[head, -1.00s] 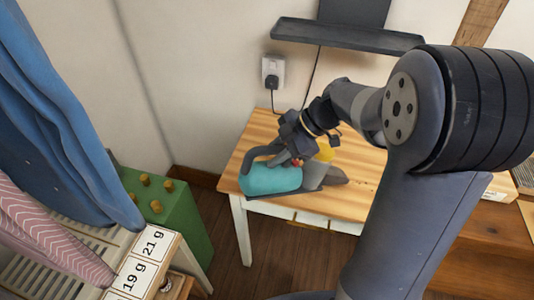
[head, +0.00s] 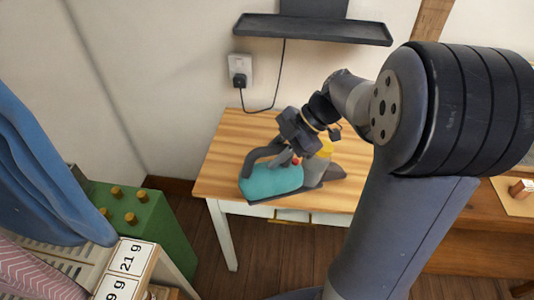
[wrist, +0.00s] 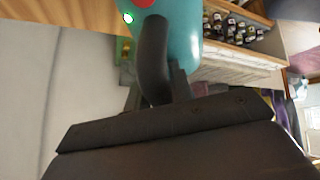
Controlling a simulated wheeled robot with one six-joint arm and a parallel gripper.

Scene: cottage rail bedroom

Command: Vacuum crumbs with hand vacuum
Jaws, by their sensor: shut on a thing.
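The hand vacuum (head: 270,182) has a teal body, a dark curved handle, a grey nozzle end and a yellow part. It is over the wooden table (head: 222,165) near its front edge, nozzle end to the right. I cannot tell whether it touches the top. My gripper (head: 294,156) is shut on its handle from above. In the wrist view the dark handle (wrist: 152,62) and teal body show beyond the gripper, with a red button and a green light. No crumbs can be made out; my arm hides the table's right part.
A wall socket (head: 240,70) with a plugged cable and a dark wall shelf (head: 312,29) are behind the table. A green box with brass knobs (head: 140,215) and hanging clothes stand at left. The table's left and back parts are clear.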

